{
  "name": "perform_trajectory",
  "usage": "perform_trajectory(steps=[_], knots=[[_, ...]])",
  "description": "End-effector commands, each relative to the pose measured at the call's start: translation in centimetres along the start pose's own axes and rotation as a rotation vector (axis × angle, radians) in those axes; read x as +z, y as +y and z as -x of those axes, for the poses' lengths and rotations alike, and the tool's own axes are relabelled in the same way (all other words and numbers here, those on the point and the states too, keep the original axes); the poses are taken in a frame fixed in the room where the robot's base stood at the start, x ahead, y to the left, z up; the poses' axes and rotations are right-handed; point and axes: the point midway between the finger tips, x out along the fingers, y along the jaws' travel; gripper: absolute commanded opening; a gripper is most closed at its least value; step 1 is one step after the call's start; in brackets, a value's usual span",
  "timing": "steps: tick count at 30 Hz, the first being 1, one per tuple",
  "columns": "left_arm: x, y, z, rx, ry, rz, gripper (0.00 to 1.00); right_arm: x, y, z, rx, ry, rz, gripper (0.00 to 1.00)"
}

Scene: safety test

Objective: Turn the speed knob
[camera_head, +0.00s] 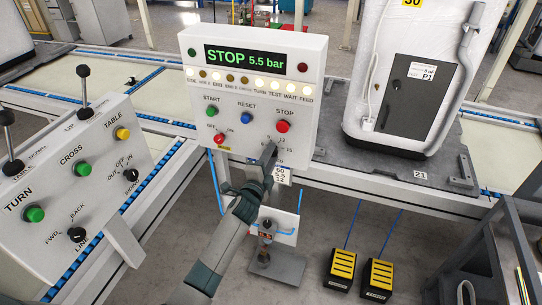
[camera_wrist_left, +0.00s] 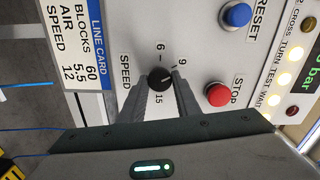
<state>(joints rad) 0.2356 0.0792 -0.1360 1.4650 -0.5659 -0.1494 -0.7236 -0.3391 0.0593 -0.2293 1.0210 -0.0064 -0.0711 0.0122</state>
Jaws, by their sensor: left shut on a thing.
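The black speed knob (camera_wrist_left: 160,77) sits on the white control panel (camera_head: 305,110), by the label SPEED and the printed numbers 6, 9 and 15. My left gripper (camera_wrist_left: 160,88) has a finger on each side of the knob and is shut on it. My right gripper is in neither view.
The panel's display (camera_head: 244,59) reads STOP 5.5 bar. A red STOP button (camera_head: 283,126) and a blue RESET button (camera_head: 246,118) are close above the gripper. The line card (camera_wrist_left: 78,35) reads blocks 60, air 5.5, speed 12. A lever console (camera_head: 70,185) stands left.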

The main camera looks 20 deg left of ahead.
Motion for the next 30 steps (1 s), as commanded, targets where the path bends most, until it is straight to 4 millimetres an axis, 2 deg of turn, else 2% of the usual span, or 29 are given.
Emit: perform_trajectory(steps=[30], knots=[[0.1,0.0,0.1,0.003,-0.003,0.931,0.07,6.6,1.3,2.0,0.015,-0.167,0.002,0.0]])
